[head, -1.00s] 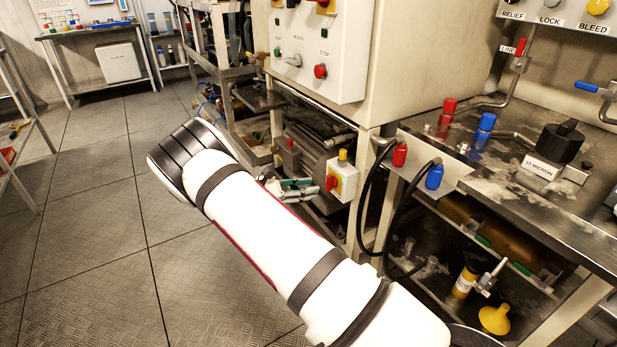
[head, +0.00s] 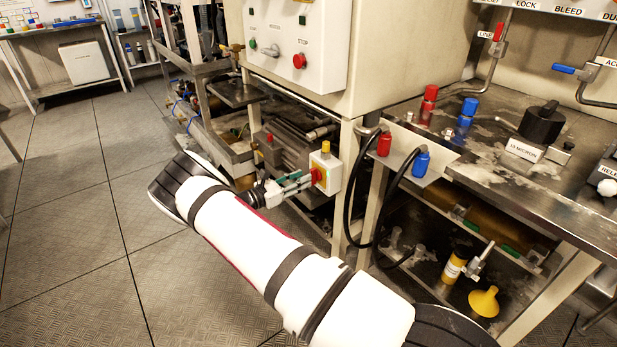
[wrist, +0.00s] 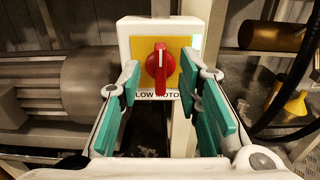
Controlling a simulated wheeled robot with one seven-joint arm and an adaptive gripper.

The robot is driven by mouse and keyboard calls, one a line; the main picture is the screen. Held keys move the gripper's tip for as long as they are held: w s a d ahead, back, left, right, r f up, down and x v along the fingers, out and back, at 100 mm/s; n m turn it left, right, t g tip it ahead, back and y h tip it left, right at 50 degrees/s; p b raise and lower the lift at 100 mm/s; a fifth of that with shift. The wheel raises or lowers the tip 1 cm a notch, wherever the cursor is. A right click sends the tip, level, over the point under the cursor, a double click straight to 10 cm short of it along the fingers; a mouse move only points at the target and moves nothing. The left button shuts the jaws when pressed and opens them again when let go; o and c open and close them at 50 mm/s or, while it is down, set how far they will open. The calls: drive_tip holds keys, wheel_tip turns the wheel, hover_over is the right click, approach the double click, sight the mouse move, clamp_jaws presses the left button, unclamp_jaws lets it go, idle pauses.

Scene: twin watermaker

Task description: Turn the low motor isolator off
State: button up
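The low motor isolator is a white box with a yellow plate (wrist: 175,46), labelled "LOW MOTOR", and a red knob (wrist: 158,66) whose handle stands upright. In the head view the isolator box (head: 330,160) sits on the frame leg with its red knob (head: 317,175) facing my gripper (head: 303,182). In the wrist view my gripper (wrist: 161,82) is open, with one teal-padded finger to each side of the knob. Gaps show between the pads and the knob. I cannot tell how far the fingertips reach past the knob's front.
A yellow-topped part (head: 325,148) stands on the isolator. A grey motor (head: 285,150) lies to its left under the white control panel (head: 295,45). Black hoses (head: 362,190) hang to its right from red and blue fittings. The floor at left is clear.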

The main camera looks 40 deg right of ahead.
sight(313, 176)
drive_tip(key=shift+d+b, duration=0.3)
drive_tip(key=shift+d, duration=1.75)
drive_tip(key=shift+c, duration=0.3)
clamp_jaws()
